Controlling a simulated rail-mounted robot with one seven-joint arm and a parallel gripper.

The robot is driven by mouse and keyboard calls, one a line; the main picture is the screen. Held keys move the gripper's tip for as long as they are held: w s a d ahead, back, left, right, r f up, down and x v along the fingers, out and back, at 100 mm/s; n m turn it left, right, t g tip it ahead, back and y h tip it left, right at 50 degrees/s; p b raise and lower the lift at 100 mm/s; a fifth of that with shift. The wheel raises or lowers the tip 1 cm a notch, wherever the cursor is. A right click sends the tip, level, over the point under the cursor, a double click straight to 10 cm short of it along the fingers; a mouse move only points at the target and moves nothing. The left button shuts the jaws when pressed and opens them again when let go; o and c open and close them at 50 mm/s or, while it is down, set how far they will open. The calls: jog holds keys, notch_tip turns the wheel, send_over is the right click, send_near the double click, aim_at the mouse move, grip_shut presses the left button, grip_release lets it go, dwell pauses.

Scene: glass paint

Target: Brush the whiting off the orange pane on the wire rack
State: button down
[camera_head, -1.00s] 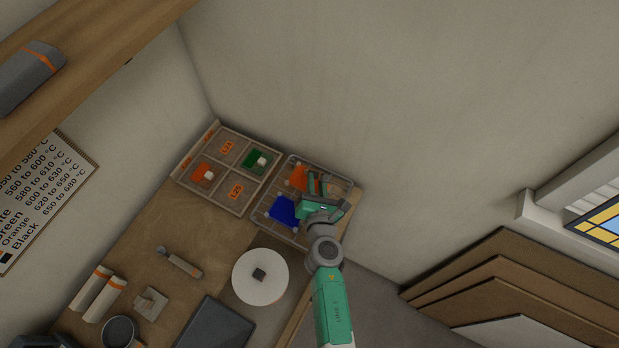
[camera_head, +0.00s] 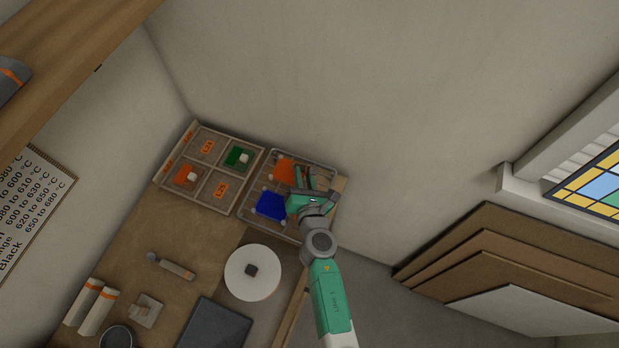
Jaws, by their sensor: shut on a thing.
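The orange pane (camera_head: 284,169) lies on the wire rack (camera_head: 244,200), in its upper part; its right side is close to or behind my gripper. A blue pane (camera_head: 270,205) lies lower on the same rack. My gripper (camera_head: 314,181) is over the right side of the rack, just right of the orange pane. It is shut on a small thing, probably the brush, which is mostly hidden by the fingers. I cannot tell whether it touches the pane. Whiting on the orange pane is too small to make out.
A divided wooden tray (camera_head: 218,212) with orange and green panes stands left of the rack. A white disc (camera_head: 252,272), a handled tool (camera_head: 170,266) and a dark slab (camera_head: 214,328) lie on the bench. Walls border the bench behind.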

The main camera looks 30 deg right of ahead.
aim_at(311, 173)
jog(key=shift+w+a+b, duration=0.6)
jog(key=shift+w+a, duration=0.7)
jog(key=shift+w, duration=0.3)
jog(key=shift+s+d+r+p, duration=0.1)
jog(key=shift+s+d+p, duration=0.5)
jog(key=shift+s+d, duration=0.35)
jog(key=shift+s+d+p, duration=0.2)
jog(key=shift+s+d, duration=0.3)
jog(key=shift+s, duration=0.2)
jog(key=shift+s+d+p, duration=0.15)
jog(key=shift+s+d, duration=0.35)
jog(key=shift+s, duration=0.2)
notch_tip(311, 173, up, 5)
jog(key=p, duration=0.5)
